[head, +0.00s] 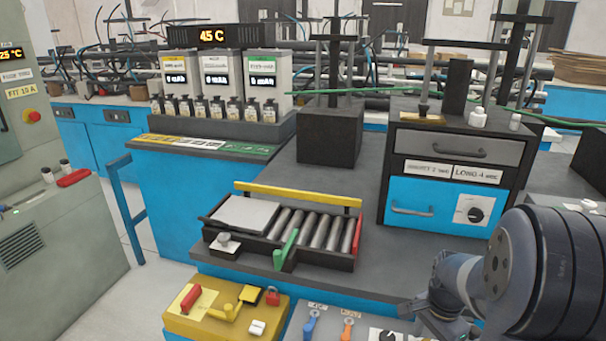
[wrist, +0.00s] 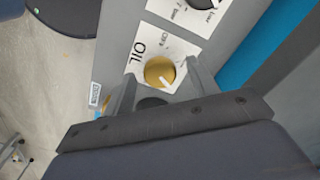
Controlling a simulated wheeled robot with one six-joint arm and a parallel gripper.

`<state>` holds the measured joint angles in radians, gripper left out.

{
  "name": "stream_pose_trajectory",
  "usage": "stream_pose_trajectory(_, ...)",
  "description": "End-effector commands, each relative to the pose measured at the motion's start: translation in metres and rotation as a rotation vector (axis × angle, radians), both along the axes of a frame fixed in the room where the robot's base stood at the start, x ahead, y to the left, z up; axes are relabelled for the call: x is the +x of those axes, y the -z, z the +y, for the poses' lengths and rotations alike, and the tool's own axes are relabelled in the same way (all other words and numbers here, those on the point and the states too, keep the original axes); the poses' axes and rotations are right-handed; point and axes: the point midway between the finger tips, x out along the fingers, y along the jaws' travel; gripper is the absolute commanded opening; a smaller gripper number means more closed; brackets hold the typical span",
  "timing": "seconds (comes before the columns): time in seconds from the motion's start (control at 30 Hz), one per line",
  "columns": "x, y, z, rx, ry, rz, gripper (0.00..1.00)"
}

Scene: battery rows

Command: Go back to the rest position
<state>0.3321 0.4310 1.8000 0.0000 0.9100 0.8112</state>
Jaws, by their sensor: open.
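My gripper (wrist: 161,75) shows in the wrist view with its two fingers apart and nothing held between them. A round yellow knob (wrist: 159,70) on a white plate (wrist: 150,45) marked OIL lies between the fingers in the picture. I cannot tell whether a finger touches it. Part of a dark knob shows above it. In the head view my gripper (head: 422,306) is low at the right, over the front panel, partly hidden by my arm.
A roller tray (head: 320,232) with a yellow bar and green lever stands mid-bench. A blue-drawered cabinet (head: 385,190) is right of it. A yellow box (head: 240,325) with a red lever is at the front. Grey floor (head: 130,310) is clear at left.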

Motion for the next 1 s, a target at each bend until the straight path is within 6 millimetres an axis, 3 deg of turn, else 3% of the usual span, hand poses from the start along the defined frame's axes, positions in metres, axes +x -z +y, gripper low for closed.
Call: stream_pose_trajectory(1.0,0.0001,0.0011,0.0000,-0.001,-0.842,0.000,0.56)
